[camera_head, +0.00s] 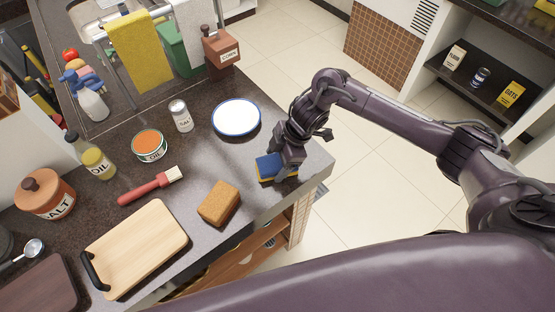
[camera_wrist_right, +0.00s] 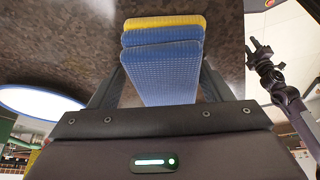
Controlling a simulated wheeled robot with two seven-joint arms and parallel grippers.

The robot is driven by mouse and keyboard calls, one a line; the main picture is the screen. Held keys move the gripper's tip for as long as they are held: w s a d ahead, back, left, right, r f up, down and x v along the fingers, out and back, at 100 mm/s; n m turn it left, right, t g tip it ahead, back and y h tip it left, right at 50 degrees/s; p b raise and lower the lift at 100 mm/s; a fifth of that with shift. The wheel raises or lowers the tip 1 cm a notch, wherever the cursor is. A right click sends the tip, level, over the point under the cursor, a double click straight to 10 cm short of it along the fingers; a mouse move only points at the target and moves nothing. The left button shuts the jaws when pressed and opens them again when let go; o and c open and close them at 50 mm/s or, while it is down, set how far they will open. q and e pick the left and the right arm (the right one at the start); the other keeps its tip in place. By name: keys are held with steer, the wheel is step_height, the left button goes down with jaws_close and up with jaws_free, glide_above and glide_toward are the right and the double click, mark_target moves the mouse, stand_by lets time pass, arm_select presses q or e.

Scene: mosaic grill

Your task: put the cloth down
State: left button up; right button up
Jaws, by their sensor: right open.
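The cloth is a folded blue pad with a yellow layer, lying on the dark counter near its right edge in the head view (camera_head: 265,170). In the right wrist view its blue layers and yellow far layer show (camera_wrist_right: 160,75). My right gripper (camera_head: 285,174) is low over the cloth, pointing down. In the wrist view its open fingers stand on either side of the cloth, and its near part is hidden behind the gripper body. A dark jointed arm shape shows at the right of the wrist view; its jaw state is unclear.
A blue-rimmed white plate (camera_head: 237,118) lies just left of my right gripper. A brown sponge (camera_head: 218,203), red-handled brush (camera_head: 150,187) and cutting board (camera_head: 140,245) lie nearer. A salt can (camera_head: 181,116) stands beyond. The counter edge drops to tiled floor on the right.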

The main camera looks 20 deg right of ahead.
steer(key=shift+s+f, duration=0.7)
steer(key=shift+f, duration=0.1)
steer(key=shift+r, duration=0.2)
steer(key=v, duration=1.3)
steer(key=shift+w+a+r, duration=0.25)
steer(key=shift+w+a, duration=0.05)
steer(key=shift+w, duration=0.15)
